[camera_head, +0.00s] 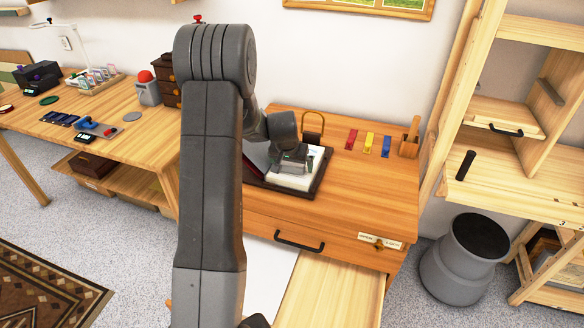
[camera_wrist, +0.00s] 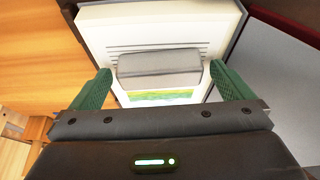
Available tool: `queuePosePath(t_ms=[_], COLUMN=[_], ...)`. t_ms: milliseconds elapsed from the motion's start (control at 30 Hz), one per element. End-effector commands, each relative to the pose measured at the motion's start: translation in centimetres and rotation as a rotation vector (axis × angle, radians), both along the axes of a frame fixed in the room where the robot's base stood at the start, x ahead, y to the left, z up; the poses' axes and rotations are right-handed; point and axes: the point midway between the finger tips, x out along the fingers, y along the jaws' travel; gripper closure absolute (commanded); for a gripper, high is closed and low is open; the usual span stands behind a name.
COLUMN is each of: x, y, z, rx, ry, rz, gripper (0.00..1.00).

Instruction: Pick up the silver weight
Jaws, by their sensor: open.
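The silver weight (camera_wrist: 160,68) is a grey rounded block lying on a white printed page in the wrist view. My gripper (camera_wrist: 160,88) is open, with one green finger on each side of the weight. A small gap shows between each finger and the weight, and I cannot tell its height over the page. In the head view my gripper (camera_head: 292,162) is low over the white paper stack (camera_head: 296,182) in a dark tray (camera_head: 316,188). The weight is hidden there by my arm and gripper.
The tray stands on a wooden cabinet (camera_head: 345,205). Red (camera_head: 351,138), yellow (camera_head: 369,142) and blue (camera_head: 386,146) tags lie to the right. A grey bin (camera_head: 458,262) stands on the floor. A workbench (camera_head: 120,135) is at left.

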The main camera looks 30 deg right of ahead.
Motion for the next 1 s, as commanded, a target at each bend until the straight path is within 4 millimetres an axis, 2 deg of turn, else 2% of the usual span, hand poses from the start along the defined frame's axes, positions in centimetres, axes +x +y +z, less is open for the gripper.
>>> queuePosePath(t_ms=[233,267,533,800,867,1000], x=[0.1,0.0,0.0,0.1,0.1,0.1], y=[-0.1,-0.1,0.0,-0.1,-0.1,-0.1], z=[-0.2,-0.2,-0.1,0.3,0.9,3.5], rx=[-0.001,-0.001,0.0,-0.002,-0.003,-0.004], ry=[-0.001,-0.001,0.0,-0.002,-0.004,-0.004], rz=[0.0,0.0,0.001,0.001,0.001,0.001], gripper=[0.0,0.04,0.57,0.57,0.57,0.57])
